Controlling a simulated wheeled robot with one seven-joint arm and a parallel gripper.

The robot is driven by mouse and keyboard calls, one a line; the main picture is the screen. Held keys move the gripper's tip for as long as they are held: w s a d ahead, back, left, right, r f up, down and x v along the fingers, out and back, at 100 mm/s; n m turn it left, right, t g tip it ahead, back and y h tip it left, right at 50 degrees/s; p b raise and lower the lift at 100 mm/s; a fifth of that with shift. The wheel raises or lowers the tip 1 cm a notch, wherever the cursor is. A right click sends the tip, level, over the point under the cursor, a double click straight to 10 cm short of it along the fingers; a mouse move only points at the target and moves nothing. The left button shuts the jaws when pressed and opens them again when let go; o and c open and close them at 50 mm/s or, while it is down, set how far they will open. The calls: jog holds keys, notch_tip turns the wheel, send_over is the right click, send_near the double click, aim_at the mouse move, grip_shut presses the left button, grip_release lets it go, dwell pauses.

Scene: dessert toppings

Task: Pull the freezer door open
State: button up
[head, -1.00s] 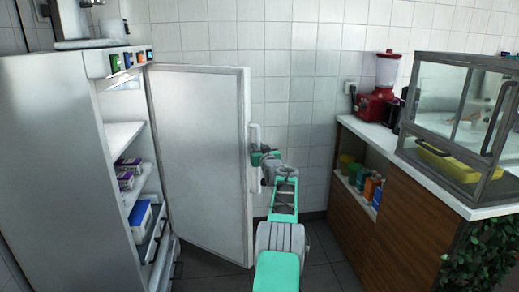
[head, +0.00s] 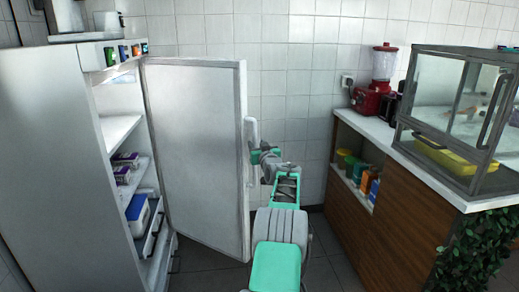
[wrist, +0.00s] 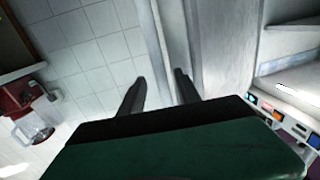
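The freezer door (head: 195,150) stands wide open to the right of the freezer (head: 45,150) in the head view, and the shelves inside show. A white vertical handle (head: 252,130) is on the door's free edge. My gripper (head: 256,157) is at the lower part of this handle, beside the door edge. In the wrist view, my gripper's two dark fingers (wrist: 160,80) are spread apart. A pale upright strip, which looks like the handle or the door edge, passes between them. Wall tiles show between the left finger and the strip. Contact with the handle cannot be made out.
A wooden counter (head: 370,225) stands at the right with a glass display case (head: 455,120) and a red blender (head: 372,101). Purple packs (head: 123,172) and a blue-white box (head: 137,212) sit inside the freezer. Floor shows between the door and the counter.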

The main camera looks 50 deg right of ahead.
jog(key=shift+v, duration=2)
jog(key=shift+d, duration=0.1)
